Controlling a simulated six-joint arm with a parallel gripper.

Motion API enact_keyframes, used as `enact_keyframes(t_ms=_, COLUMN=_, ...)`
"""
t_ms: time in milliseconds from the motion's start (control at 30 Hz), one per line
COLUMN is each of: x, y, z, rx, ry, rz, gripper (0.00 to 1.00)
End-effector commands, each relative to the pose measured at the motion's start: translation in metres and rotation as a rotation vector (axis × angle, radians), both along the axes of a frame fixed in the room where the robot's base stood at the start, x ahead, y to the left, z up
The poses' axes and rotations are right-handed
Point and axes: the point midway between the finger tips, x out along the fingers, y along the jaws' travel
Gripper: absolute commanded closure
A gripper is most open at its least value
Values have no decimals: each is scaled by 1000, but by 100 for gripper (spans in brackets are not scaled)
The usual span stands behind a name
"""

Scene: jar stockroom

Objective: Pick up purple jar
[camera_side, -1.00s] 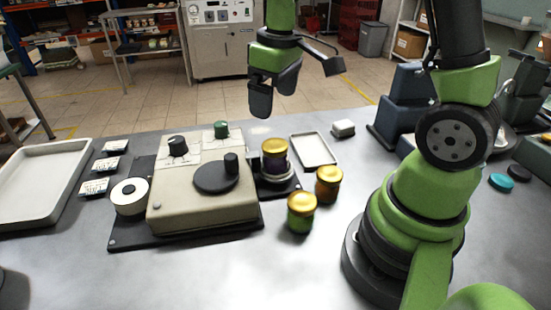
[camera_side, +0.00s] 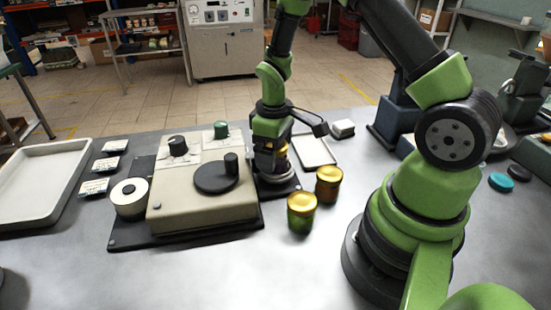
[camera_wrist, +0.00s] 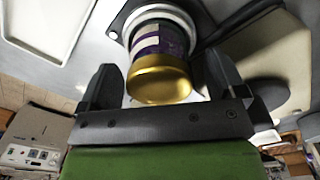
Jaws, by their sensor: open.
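The purple jar (camera_wrist: 160,40) has a gold lid and stands on a round pale platform (camera_wrist: 118,30) in the wrist view. In the side view my gripper (camera_side: 268,165) is lowered over the platform (camera_side: 277,184) and hides most of the jar. Only a bit of gold shows between the fingers.
A green jar (camera_side: 301,215) and an amber jar (camera_side: 328,186), both gold-lidded, stand close to the right of the platform. A beige machine (camera_side: 205,205) with knobs is directly left. A small white tray (camera_side: 314,150) lies behind. A large tray (camera_side: 35,185) is far left.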

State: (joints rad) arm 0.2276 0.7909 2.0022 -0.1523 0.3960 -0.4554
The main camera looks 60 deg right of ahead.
Motion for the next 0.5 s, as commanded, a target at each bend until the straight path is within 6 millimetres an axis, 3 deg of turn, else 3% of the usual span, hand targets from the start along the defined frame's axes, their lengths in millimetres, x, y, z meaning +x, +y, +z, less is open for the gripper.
enact_keyframes(t_ms=267, x=0, y=0, z=-6, rx=0, ry=-1, rz=-1, gripper=11)
enact_keyframes(t_ms=367, x=0, y=0, z=-5, rx=0, ry=-1, rz=-1, gripper=29)
enact_keyframes(t_ms=500, x=0, y=0, z=-5, rx=0, ry=-1, rz=-1, gripper=61)
